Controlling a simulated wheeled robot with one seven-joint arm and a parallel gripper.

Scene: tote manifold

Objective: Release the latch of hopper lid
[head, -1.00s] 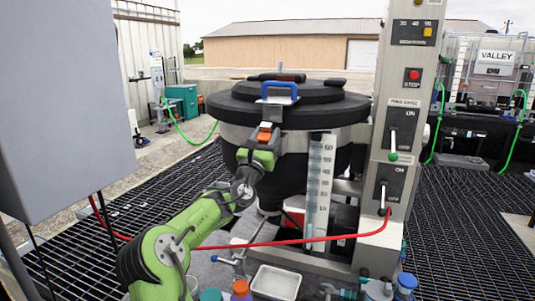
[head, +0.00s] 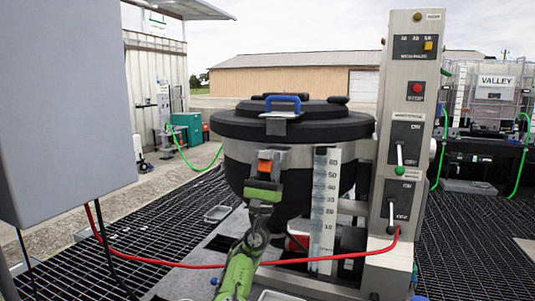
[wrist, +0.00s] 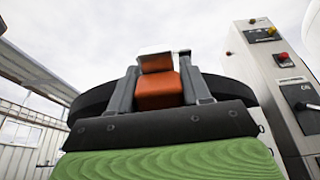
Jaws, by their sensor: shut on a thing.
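The hopper has a wide black round lid (head: 338,127) with a blue handle (head: 283,98) on its front edge. The lid lies flat on the hopper. An orange latch (head: 268,163) sits on the pale upper band of the hopper, just below the lid and left of the level scale. My gripper (head: 265,176) is at this latch, coming from below. In the wrist view the two grey fingers stand on either side of the orange latch (wrist: 157,92) and are shut on it. The latch's hinge is too small to make out.
A grey control post (head: 405,140) with two switch levers and a red stop button stands right of the hopper. A red hose (head: 190,263) runs low across the front. A large grey cabinet (head: 60,100) fills the left. Dark floor grating lies on both sides.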

